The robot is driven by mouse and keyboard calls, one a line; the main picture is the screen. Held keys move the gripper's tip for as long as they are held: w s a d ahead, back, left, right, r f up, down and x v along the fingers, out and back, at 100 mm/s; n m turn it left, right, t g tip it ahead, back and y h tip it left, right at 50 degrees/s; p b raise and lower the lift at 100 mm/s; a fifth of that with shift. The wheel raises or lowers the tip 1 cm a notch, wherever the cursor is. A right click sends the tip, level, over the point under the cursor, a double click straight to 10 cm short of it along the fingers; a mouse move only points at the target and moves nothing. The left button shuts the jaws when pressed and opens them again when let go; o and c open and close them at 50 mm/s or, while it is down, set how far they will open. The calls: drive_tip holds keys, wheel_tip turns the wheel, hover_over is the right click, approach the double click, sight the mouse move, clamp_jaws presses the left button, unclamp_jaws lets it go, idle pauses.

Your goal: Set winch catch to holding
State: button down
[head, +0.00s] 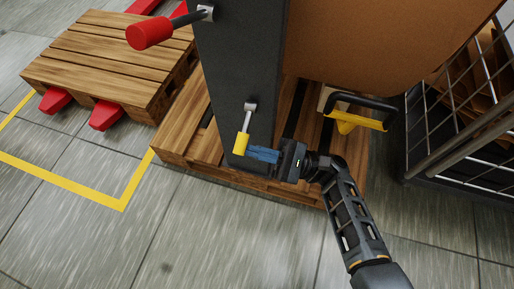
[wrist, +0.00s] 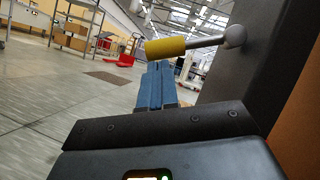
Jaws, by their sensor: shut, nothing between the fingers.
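The catch appears to be the short metal lever with a yellow grip (head: 241,144) on the dark post (head: 240,60). In the head view it hangs down from its pivot, tilted slightly left. In the wrist view the yellow grip (wrist: 165,48) lies across the picture just beyond my fingertips, its rod running right to a round pivot on the post. My gripper (head: 252,152) is shut and empty, its blue fingers pointing left beside the lower end of the grip. The fingers also show in the wrist view (wrist: 158,66). I cannot tell whether they touch the grip.
A red-handled crank (head: 150,33) sticks out higher on the post. The post and a large brown roll (head: 370,35) stand over a wooden pallet (head: 180,125). A black-and-yellow handle (head: 358,110) and a mesh cage (head: 465,120) are at right. The floor at front left is clear.

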drive_tip(key=shift+r, duration=0.15)
idle(0.3)
drive_tip(key=shift+s+a+r+m+p, duration=0.1)
drive_tip(key=shift+s+r+m+p, duration=0.1)
drive_tip(key=shift+m+p, duration=0.35)
